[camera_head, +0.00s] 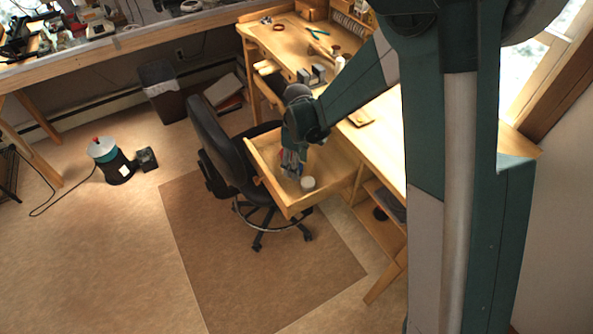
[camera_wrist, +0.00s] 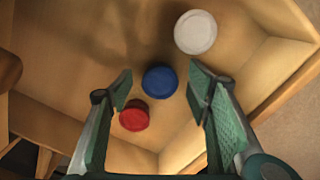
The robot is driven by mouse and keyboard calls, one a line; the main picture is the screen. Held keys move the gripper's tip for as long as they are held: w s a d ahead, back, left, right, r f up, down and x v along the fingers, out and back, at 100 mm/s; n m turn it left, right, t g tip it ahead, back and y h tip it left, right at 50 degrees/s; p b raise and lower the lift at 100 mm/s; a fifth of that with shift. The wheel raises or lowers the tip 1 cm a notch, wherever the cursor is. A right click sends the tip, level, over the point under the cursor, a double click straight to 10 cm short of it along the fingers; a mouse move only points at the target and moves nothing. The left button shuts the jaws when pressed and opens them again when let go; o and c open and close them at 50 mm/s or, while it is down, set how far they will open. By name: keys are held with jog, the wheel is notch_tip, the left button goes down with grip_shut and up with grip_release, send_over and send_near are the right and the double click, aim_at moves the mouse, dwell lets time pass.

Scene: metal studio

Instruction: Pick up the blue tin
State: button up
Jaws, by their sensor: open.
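The blue tin (camera_wrist: 159,81) is a small round tin lying in the open wooden drawer (camera_head: 336,168). In the wrist view it shows between and beyond the tips of my gripper (camera_wrist: 158,85), with a finger on either side. The fingers are open, and I see nothing held between them. In the head view my gripper (camera_head: 292,165) points down into the drawer and hides the blue tin.
A red tin (camera_wrist: 134,115) lies close by the left finger. A white tin (camera_wrist: 195,32) lies beyond the right finger and also shows in the head view (camera_head: 308,183). Drawer walls surround them. A black chair (camera_head: 217,140) stands against the drawer's left side.

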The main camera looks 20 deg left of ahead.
jog(key=shift+c, duration=0.3)
jog(key=c, duration=1)
jog(key=shift+o, duration=0.2)
jog(key=shift+r, duration=0.1)
notch_tip(320, 180, up, 10)
jog(key=p, duration=0.2)
